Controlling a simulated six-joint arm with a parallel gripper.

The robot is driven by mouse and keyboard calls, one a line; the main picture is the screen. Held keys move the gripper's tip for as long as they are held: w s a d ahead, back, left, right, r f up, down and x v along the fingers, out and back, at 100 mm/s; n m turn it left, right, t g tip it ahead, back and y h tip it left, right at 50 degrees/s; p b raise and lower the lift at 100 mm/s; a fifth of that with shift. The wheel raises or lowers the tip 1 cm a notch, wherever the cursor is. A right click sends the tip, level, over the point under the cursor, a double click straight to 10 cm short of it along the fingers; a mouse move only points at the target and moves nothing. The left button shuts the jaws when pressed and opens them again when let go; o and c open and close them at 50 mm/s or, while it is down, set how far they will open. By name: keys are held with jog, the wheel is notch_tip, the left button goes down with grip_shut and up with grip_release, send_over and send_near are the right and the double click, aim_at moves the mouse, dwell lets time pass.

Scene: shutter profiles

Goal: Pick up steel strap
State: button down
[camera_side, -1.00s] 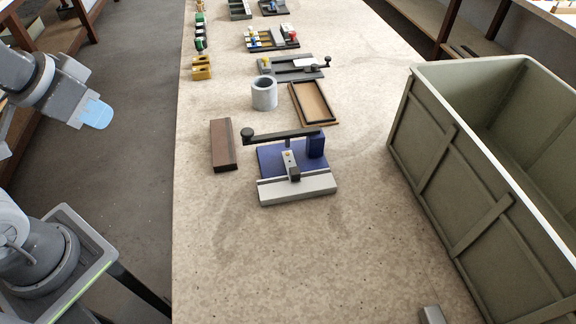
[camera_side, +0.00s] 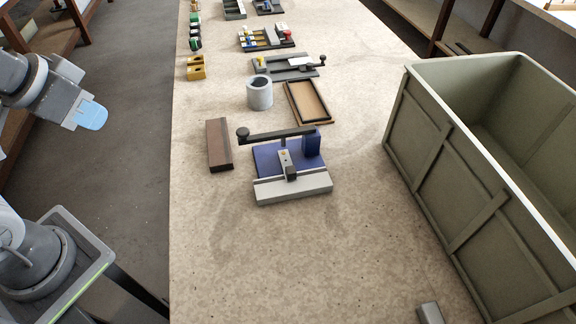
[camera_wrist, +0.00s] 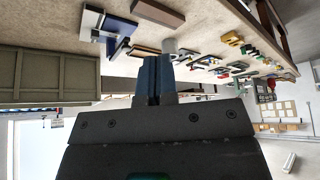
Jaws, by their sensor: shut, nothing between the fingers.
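I cannot tell for sure which piece is the steel strap. A small grey metal piece (camera_side: 430,313) at the bottom edge of the side view, partly cut off, may be it. A blue bending fixture (camera_side: 268,158) with a dark lever and a pale front bar stands mid-bench; it shows in the wrist view (camera_wrist: 118,27) too. My gripper (camera_side: 92,116) has blue fingers and is off the bench's left side, over the floor, far from these things. In the wrist view its fingers (camera_wrist: 153,62) are together with nothing between them.
A brown bar (camera_side: 219,145), a grey ring (camera_side: 260,93) and a wood-bottomed tray (camera_side: 308,102) lie around the fixture. A large green bin (camera_side: 445,165) stands on the right. Several small fixtures line the far bench. The front of the bench is mostly clear.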

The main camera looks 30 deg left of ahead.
jog(key=c, duration=1.8)
grip_release()
jog(key=o, duration=0.9)
jog(key=m+g+y, duration=0.2)
jog(key=m+y, duration=0.1)
jog(key=m, duration=2.4)
send_over(290, 168)
jog(key=s+d, duration=0.1)
jog(key=s, duration=0.1)
notch_tip(290, 168, down, 14)
jog(key=shift+d+f, duration=0.1)
jog(key=shift+f, duration=0.1)
jog(key=shift+d+x, duration=0.2)
jog(key=shift+x, duration=2.8)
